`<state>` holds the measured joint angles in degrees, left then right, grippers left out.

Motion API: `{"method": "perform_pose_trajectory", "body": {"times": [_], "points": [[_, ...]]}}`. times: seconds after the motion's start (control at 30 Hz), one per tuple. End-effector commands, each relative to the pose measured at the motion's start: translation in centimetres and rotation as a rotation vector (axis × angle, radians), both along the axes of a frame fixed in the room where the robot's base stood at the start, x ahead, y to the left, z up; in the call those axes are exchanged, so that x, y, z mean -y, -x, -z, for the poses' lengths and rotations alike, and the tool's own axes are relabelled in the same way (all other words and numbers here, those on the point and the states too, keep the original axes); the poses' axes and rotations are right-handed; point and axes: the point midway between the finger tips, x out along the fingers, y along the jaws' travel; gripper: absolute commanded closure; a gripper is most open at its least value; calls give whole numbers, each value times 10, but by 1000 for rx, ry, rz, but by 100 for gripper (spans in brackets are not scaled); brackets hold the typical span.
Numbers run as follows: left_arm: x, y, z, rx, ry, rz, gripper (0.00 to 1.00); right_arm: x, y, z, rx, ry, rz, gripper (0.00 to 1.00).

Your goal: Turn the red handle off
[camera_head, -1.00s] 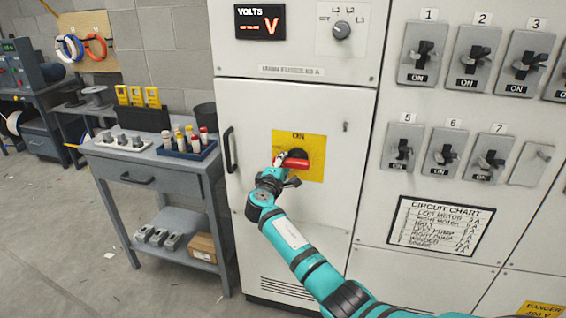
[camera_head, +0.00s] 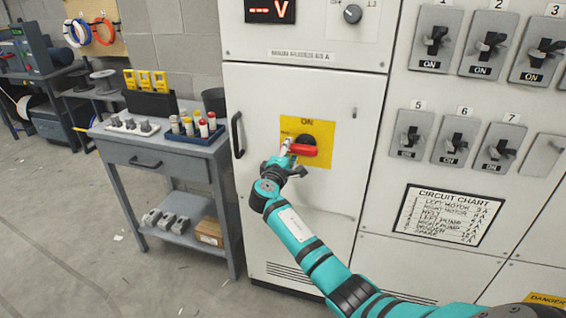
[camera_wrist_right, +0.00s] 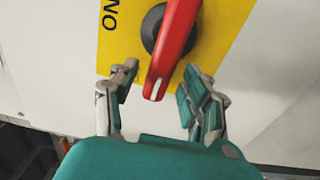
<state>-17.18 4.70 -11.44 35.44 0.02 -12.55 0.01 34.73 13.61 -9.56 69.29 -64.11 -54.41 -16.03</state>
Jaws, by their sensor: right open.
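The red handle (camera_head: 303,149) is a rotary lever on a dark round hub, mounted on a yellow plate (camera_head: 318,128) on the white cabinet door. The plate reads ON above the handle. In the right wrist view the red handle (camera_wrist_right: 172,45) comes down between the two fingers of my right gripper (camera_wrist_right: 158,98). The fingers are open, with a gap on each side of the handle. My left gripper is not in view.
A grey cabinet with a dark door handle (camera_head: 237,135) holds the plate. A grey workbench (camera_head: 165,150) with a blue tray of small cylinders stands at the left. Several breaker switches and a circuit chart (camera_head: 447,215) are on the right panels. The floor at the left is mostly clear.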

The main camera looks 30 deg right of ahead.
Motion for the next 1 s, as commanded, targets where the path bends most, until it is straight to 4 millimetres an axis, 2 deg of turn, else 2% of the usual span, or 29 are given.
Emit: {"method": "perform_pose_trajectory", "body": {"times": [0.3, 0.5, 1.0], "points": [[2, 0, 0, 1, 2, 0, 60, -53, 44, 1, -1, -2, -3, 52], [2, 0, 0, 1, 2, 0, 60, -72, 62, 1, -2, 1, -1, 52], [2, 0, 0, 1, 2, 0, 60, -77, 66, 1, -2, 1, 0, 52]]}}
